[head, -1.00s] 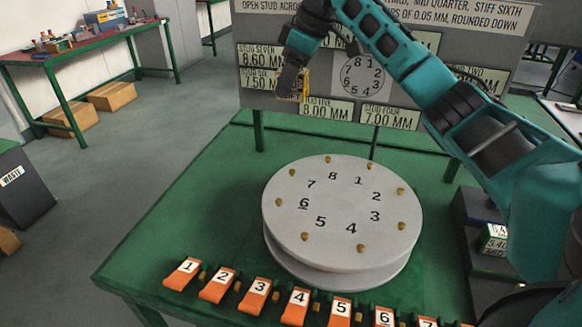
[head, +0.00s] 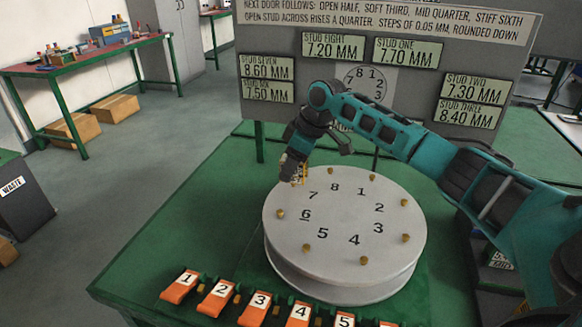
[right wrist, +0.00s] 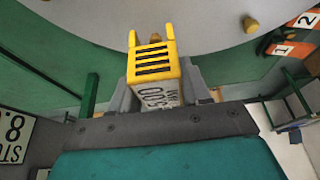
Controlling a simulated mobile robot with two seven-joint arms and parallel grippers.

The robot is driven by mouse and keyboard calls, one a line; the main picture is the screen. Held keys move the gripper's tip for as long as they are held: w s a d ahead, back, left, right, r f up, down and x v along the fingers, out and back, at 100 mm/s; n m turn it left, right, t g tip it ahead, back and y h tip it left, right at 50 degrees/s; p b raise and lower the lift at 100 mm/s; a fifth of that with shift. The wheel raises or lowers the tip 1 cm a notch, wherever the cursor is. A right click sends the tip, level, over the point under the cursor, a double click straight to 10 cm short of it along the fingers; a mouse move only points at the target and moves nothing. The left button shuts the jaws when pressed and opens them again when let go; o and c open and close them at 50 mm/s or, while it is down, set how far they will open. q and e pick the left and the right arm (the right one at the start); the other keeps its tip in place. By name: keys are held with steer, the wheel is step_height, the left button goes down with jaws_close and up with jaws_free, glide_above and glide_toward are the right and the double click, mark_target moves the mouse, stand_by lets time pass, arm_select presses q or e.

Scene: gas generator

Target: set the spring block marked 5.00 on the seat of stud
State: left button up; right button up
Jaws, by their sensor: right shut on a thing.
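My right gripper (head: 292,172) is shut on the spring block (right wrist: 152,65), which has a yellow slotted face with two prongs and a white side marked 5.00. In the head view the block (head: 298,175) is small and partly hidden by the fingers. It is at the far-left rim of the round grey dial (head: 330,267), near number 7. In the right wrist view a brass stud (right wrist: 155,38) shows just past the block, between its prongs; I cannot tell whether they touch. Other brass studs ring the dial. My left gripper is not in view.
A row of orange numbered tags (head: 220,298) lines the green table's (head: 190,220) front edge. A board (head: 300,50) with stud labels in millimetres stands behind the dial. My right arm crosses over the dial's far-right side. The table left of the dial is clear.

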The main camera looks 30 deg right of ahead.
steer(key=shift+f, duration=0.2)
steer(key=shift+f, duration=0.15)
steer(key=shift+f, duration=0.45)
steer(key=o, duration=1.3)
steer(key=shift+r, duration=0.35)
steer(key=v, duration=1.2)
steer(key=shift+r+p, duration=0.25)
steer(key=shift+p, duration=0.15)
